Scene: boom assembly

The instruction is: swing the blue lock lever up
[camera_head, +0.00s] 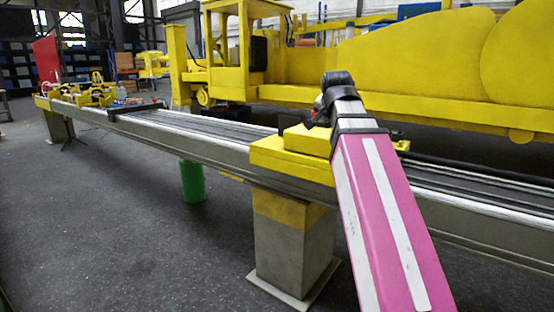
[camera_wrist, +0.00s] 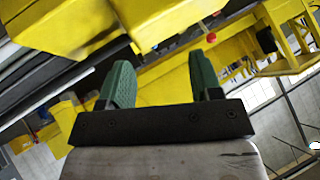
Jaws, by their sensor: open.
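My gripper (camera_wrist: 162,78) shows in the wrist view with its two green fingers apart and nothing visible between them. In the head view my pink arm reaches up to a dark wrist joint beside a yellow block on the rail, and the gripper itself is hidden behind it. I cannot make out the blue lock lever for certain in either view. A small red knob (camera_wrist: 211,38) sits on yellow metal just beyond the right fingertip in the wrist view. A tiny blue spot shows above it, too small to identify.
A long grey rail (camera_head: 220,132) runs across the head view on a grey and yellow post (camera_head: 293,240). A yellow block (camera_head: 290,157) is on it. A large yellow machine (camera_head: 400,70) stands behind. A green cylinder (camera_head: 192,181) stands under the rail. The floor at front left is clear.

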